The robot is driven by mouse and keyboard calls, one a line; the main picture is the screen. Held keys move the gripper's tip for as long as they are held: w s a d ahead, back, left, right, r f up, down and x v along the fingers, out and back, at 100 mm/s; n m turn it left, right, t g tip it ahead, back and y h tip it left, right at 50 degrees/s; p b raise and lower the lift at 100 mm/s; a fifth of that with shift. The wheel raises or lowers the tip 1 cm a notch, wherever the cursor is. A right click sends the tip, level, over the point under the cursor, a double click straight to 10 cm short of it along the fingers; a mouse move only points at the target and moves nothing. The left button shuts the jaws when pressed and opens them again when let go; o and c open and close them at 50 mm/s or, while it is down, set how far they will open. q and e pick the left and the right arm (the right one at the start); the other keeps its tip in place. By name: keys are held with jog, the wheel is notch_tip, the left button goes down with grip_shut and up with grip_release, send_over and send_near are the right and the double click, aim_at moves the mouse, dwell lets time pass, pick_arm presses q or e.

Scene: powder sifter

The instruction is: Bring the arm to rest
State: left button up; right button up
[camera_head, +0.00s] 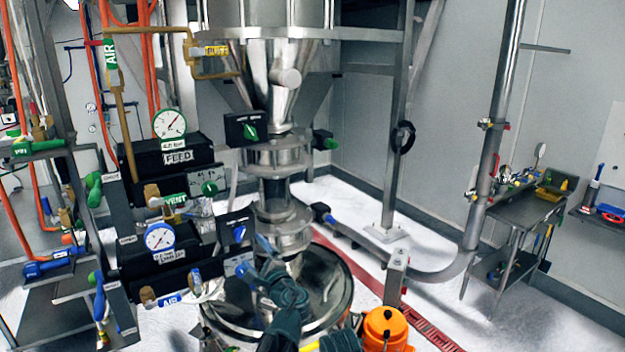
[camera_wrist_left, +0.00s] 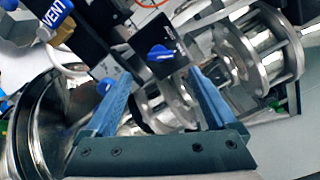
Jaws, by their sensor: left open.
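My left gripper (camera_head: 254,256) is in the lower middle of the head view, above the round steel vessel lid (camera_head: 318,270). Its two blue fingers also show in the left wrist view (camera_wrist_left: 160,76), spread apart with nothing held between them. Beyond the fingertips is a black switch box with a blue knob (camera_wrist_left: 160,53). In the head view this blue knob (camera_head: 239,233) is just above and left of the gripper. I see a gap between fingers and knob in the wrist view. My right gripper does not show.
The steel sifter column (camera_head: 280,190) stands behind the gripper. Valves and gauges, including the FEED gauge (camera_head: 169,124) and the blue-rimmed gauge (camera_head: 159,237), crowd the left.

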aim_at(241, 236)
pick_arm(q)
jog(key=x, duration=0.9)
jog(key=shift+a, duration=0.1)
jog(key=v, duration=1.4)
jog(key=x, duration=1.4)
jog(key=shift+w+a, duration=0.1)
jog(key=shift+w, duration=0.25)
jog(key=shift+s+n, duration=0.25)
jog(key=shift+n, duration=0.35)
jog(key=n, duration=0.2)
jog(key=shift+s+n, duration=0.15)
jog(key=shift+n, duration=0.25)
jog(key=n, duration=0.3)
jog(key=shift+n, duration=0.4)
jog(key=n, duration=0.4)
jog(key=shift+f, duration=0.1)
